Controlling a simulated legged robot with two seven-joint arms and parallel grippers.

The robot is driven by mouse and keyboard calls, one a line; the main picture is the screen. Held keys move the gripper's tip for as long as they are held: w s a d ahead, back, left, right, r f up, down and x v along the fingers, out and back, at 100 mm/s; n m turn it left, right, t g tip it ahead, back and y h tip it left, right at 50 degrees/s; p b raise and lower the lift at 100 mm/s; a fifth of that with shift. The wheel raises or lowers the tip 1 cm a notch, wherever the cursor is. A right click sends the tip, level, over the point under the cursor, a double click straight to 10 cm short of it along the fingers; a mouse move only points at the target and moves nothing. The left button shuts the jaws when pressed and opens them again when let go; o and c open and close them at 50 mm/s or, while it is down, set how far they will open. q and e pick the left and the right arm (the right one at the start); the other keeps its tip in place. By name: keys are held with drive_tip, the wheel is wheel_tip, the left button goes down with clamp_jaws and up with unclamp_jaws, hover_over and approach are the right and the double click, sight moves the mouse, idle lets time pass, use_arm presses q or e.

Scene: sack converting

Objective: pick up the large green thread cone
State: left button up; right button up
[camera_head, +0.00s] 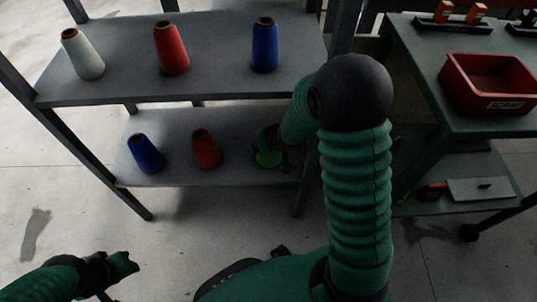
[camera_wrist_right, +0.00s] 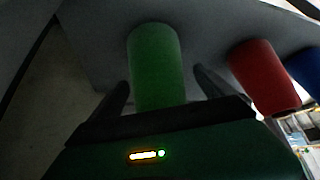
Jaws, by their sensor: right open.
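The green thread cone (camera_wrist_right: 155,62) stands in the middle of the right wrist view, between the two spread fingers of my right gripper (camera_wrist_right: 163,92). The fingers are open, one on each side of its near end; I cannot tell whether either touches it. In the head view, a piece of the green cone (camera_head: 268,158) shows on the lower shelf, mostly covered by my right gripper and forearm. My left gripper (camera_head: 124,263) is low at the bottom left, away from the shelves; its jaw opening is unclear.
On the lower shelf (camera_head: 175,175), a red cone (camera_head: 205,149) and a blue cone (camera_head: 146,153) stand left of the green one. White, red and blue cones stand on the upper shelf (camera_head: 120,85) above. A red bin (camera_head: 485,90) sits on the table at right.

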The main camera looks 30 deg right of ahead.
drive_tip(key=shift+w+d+f, duration=0.1)
drive_tip(key=shift+w+f, duration=0.15)
drive_tip(key=shift+f, duration=0.15)
drive_tip(key=shift+d+r, duration=0.1)
clamp_jaws()
